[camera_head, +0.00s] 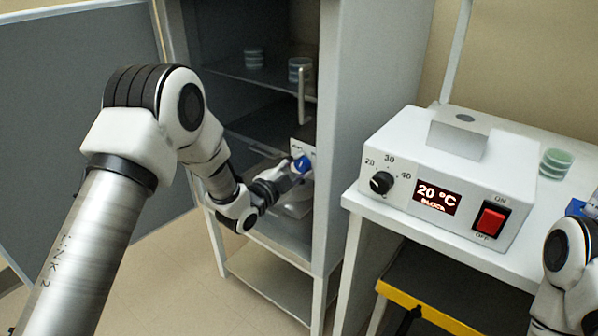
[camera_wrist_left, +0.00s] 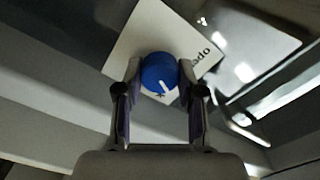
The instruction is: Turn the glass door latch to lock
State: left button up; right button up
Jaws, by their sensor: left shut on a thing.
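The glass door latch is a blue round knob (camera_head: 302,163) on a white plate (camera_head: 296,147) at the front of the cabinet, below a vertical handle. In the left wrist view the knob (camera_wrist_left: 159,72) has a white pointer mark aimed down and slightly right. The plate (camera_wrist_left: 140,38) carries dark lettering, partly hidden by a finger. My left gripper (camera_head: 290,172) is shut on the knob; its fingers (camera_wrist_left: 159,78) sit on both sides of it. My right arm shows at the right edge of the head view, but its gripper is out of frame.
A grey panel (camera_head: 70,120) stands at left.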

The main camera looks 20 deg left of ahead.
pick_arm(q)
jog(key=shift+f+m+b, duration=0.1)
jog(key=shift+m+b, duration=0.65)
jog(key=shift+m, duration=0.95)
jog(key=o, duration=1.1)
jog(key=shift+o, duration=0.2)
jog(key=v, duration=1.2)
